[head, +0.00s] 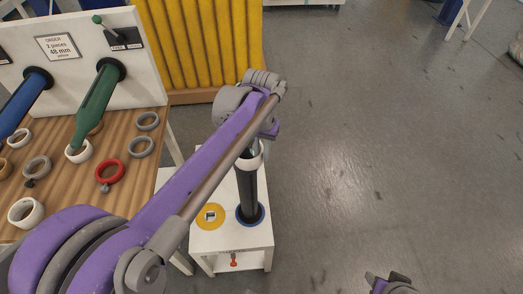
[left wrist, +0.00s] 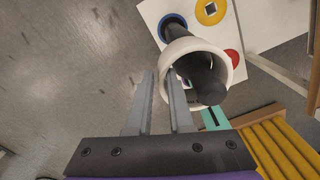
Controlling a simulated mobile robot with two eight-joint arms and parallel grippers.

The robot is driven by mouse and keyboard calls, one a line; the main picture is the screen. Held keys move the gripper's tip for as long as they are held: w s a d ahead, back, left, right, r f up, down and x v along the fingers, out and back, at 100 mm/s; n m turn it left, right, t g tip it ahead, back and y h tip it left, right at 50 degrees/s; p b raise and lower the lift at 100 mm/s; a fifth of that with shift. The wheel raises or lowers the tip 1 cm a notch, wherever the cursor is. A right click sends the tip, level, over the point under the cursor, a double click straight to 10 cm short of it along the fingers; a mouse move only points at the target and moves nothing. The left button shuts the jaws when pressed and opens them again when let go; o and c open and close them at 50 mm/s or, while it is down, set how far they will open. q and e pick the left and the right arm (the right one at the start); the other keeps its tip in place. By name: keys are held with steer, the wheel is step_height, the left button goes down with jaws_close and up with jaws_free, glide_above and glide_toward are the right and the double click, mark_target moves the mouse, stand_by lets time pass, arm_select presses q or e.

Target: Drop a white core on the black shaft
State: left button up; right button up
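The black shaft (head: 247,193) stands upright on a small white table (head: 214,239), with a blue ring at its foot. A white core (head: 257,160) is around the shaft's upper end; in the left wrist view the white core (left wrist: 186,46) encircles the shaft (left wrist: 211,88), whose tip shows through it. My left gripper (left wrist: 161,72) has one finger outside the core's wall and one inside, closed on that wall. In the head view my left arm partly hides the core and shaft top. My right gripper (head: 388,284) is at the bottom edge, mostly cut off.
A wooden table (head: 115,190) at left holds loose white, grey and red rings, with a green shaft (head: 98,100) and a blue shaft (head: 22,100) above. The small table also has a yellow disc (head: 210,216). Yellow corrugated panels (head: 205,45) stand behind. The right floor is clear.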

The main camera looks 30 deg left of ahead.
arm_select(q)
steer(key=o, duration=0.3)
step_height(320, 180, up, 11)
steer(key=p, duration=0.1)
stand_by(0.4)
steer(key=shift+f, duration=0.1)
stand_by(0.6)
